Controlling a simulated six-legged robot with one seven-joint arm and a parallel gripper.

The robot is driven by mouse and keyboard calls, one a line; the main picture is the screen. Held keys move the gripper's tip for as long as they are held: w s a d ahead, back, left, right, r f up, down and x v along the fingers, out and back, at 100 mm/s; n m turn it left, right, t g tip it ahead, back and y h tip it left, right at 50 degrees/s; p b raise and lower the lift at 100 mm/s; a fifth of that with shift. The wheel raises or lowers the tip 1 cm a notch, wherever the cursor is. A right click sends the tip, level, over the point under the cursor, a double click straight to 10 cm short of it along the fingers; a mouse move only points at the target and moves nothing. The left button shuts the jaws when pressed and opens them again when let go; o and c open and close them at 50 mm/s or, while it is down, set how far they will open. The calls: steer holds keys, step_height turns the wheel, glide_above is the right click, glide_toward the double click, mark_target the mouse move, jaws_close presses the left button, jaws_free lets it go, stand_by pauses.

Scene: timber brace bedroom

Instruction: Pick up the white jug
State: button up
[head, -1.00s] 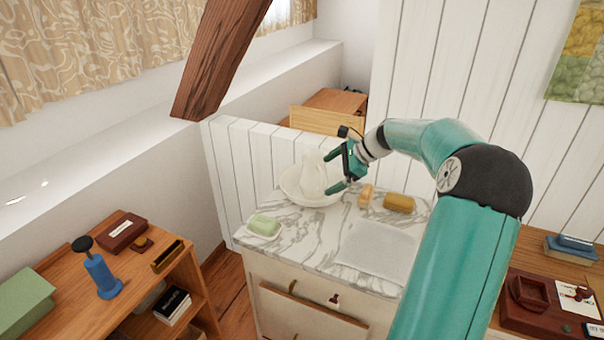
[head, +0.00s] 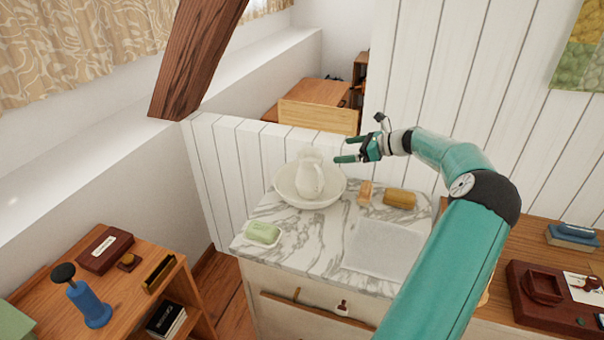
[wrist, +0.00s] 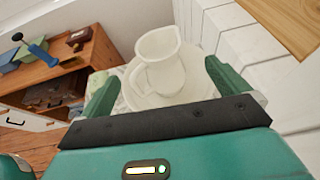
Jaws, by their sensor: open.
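The white jug (head: 310,176) stands upright in a white basin (head: 287,190) on the marble-topped washstand, with its handle toward the camera in the head view. My gripper (head: 341,149) is open and empty. It hangs above and to the right of the jug, apart from it. In the wrist view the jug (wrist: 160,58) lies ahead between the two green fingers of my gripper (wrist: 160,85), with its handle to the left. The basin (wrist: 133,100) shows below it, partly hidden by my gripper.
The marble top (head: 305,240) also bears a green soap on a dish (head: 262,233), a small tan block (head: 365,191), a brown brush or sponge (head: 399,198) and a folded cloth (head: 382,248). A white plank partition (head: 245,152) rises close behind the basin. A timber brace (head: 197,60) slants at upper left.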

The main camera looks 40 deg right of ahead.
glide_toward(311, 154)
steer(key=x, duration=0.4)
steer(key=shift+w+d+f, duration=0.25)
steer(key=shift+w+f, duration=0.05)
steer(key=shift+f, duration=0.1)
steer(key=x, duration=0.5)
steer(key=shift+w+a, duration=0.2)
steer(key=shift+a, duration=0.2)
steer(key=shift+s, duration=0.1)
steer(key=c, duration=1.7)
steer(key=shift+r, duration=0.1)
steer(key=shift+c, duration=1)
steer(key=shift+r, duration=0.1)
